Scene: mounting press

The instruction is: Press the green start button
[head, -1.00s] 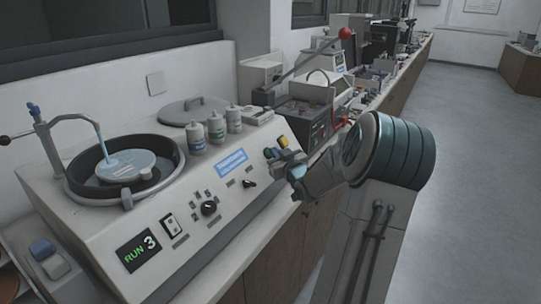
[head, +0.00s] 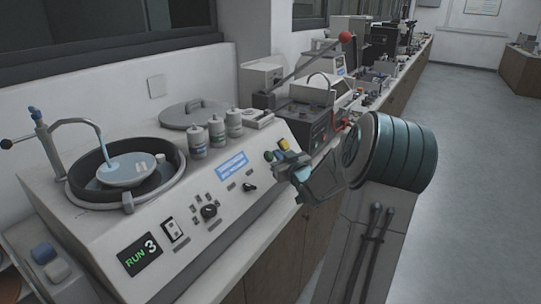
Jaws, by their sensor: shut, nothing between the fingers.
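The green start button (head: 268,156) sits at the right end of the sloped front panel of the grey polishing machine (head: 190,262), below and left of a yellow knob or button (head: 283,145). My gripper (head: 279,167) is shut and empty. Its tips are just below and right of the green button in the head view. The button's face shows past them; a small gap seems to lie between, but I cannot tell the depth. A display (head: 139,256) on the panel's left reads "RUN 3" in green and white.
The machine's round bowl (head: 82,188) with a disc and a water spout is at the left. Several grey bottles (head: 216,132) stand along the panel's top edge. A press with a red-knobbed lever (head: 345,37) stands behind my gripper. Open floor (head: 470,170) lies at the right.

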